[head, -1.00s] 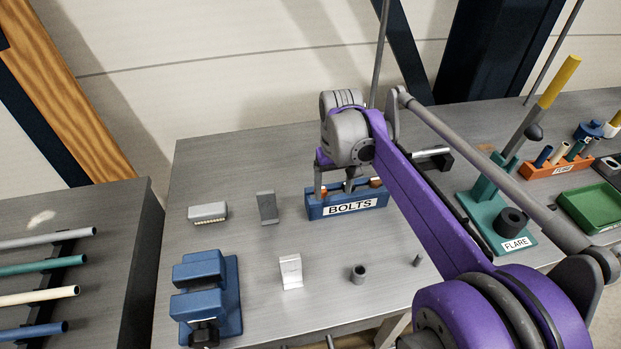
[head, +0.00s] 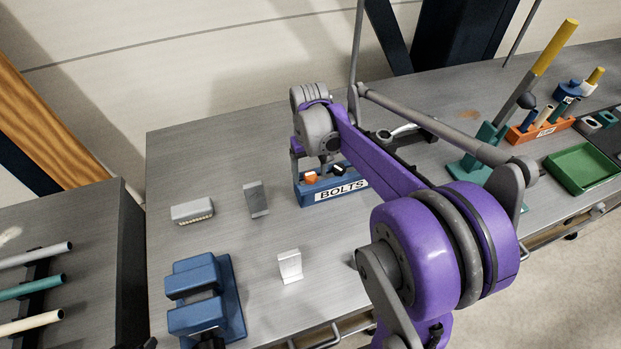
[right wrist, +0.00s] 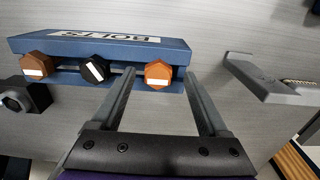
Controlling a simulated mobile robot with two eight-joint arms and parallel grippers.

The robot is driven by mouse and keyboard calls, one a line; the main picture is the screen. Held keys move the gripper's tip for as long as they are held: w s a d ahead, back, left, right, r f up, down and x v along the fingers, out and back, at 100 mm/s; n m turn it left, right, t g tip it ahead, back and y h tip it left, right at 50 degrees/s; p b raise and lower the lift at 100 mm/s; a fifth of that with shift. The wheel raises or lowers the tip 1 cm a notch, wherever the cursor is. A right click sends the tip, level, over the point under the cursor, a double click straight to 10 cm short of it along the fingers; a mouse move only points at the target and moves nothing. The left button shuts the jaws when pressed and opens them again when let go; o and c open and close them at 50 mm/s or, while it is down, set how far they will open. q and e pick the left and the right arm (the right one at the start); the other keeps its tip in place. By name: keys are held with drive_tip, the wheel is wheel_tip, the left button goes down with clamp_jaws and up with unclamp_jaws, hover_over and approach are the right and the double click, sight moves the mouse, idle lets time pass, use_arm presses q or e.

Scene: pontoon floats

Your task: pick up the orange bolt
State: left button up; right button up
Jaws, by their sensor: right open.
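A blue block labelled BOLTS (head: 300,196) stands on the grey bench and holds bolts in its top slot. In the head view an orange bolt (head: 310,177) and a black bolt (head: 338,170) show. The right wrist view shows one orange bolt (right wrist: 158,73) in line with the space between my fingers, the black bolt (right wrist: 94,69) left of them, and another orange bolt (right wrist: 37,66) at the far left. My right gripper (head: 309,166) is open and empty, close to the block's left end; it also shows in the right wrist view (right wrist: 162,82). My left gripper is not in view.
A green tray (head: 582,168) and an orange tube rack (head: 540,130) are at right.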

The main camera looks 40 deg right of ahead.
sight(311, 175)
drive_tip(key=shift+d+f, duration=0.1)
drive_tip(key=shift+f, duration=1.45)
clamp_jaws()
